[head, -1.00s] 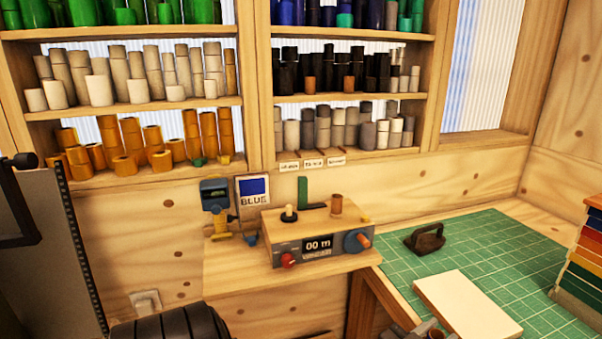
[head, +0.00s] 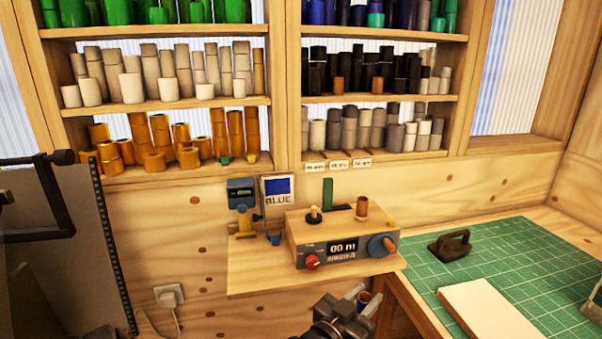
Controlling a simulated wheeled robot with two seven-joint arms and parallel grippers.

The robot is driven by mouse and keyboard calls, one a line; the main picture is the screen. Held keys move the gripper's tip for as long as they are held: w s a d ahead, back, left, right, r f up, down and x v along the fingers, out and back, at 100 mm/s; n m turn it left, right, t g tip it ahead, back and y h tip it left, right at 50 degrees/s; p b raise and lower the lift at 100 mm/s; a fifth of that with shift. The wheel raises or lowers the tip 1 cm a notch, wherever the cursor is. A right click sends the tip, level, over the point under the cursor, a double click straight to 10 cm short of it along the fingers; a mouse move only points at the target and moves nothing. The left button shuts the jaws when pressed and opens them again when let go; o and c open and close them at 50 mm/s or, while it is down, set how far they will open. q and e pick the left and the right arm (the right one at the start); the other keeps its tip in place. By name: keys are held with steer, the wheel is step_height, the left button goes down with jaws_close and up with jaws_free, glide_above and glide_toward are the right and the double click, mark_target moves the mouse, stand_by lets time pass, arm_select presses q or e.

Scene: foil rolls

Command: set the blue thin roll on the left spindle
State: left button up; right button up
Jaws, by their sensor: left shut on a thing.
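The winding machine (head: 342,249) stands on a small wooden shelf. Its left spindle (head: 314,214) is a short dark post with a pale collar, and no blue roll is on it. A brown core (head: 361,207) stands upright at the machine's right. My left gripper (head: 362,297) is at the bottom centre, below and in front of the machine. It is shut on a small roll (head: 365,304) with a blue outside and brown core, apparently the blue thin roll, mostly hidden by the fingers. My right gripper is not in view.
A blue device (head: 241,194) and a BLUE card (head: 278,191) stand left of the machine. A green cutting mat (head: 520,265) at right bears a dark iron-like tool (head: 450,245) and a pale block (head: 487,311). Shelves of rolls line the wall behind.

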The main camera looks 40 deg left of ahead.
arm_select(q)
steer(key=w+a+r+p, duration=0.5)
steer(key=w+a+r, duration=0.2)
steer(key=a+r, duration=0.25)
step_height(320, 180, up, 8)
steer(key=m+h+p, duration=0.1)
steer(key=h+p, duration=0.1)
steer(key=p, duration=0.3)
glide_above(314, 207)
steer(key=shift+w+d+r, duration=0.1)
steer(key=shift+d+r, duration=0.05)
steer(key=shift+r, duration=0.05)
steer(key=shift+a, duration=0.35)
steer(key=shift+f, duration=0.1)
steer(key=shift+d+b, duration=0.2)
steer(key=shift+b, duration=0.15)
steer(key=shift+f+b, duration=1.7)
steer(key=shift+b, duration=0.3)
steer(key=shift+f+b, duration=0.8)
steer(key=shift+f, duration=1)
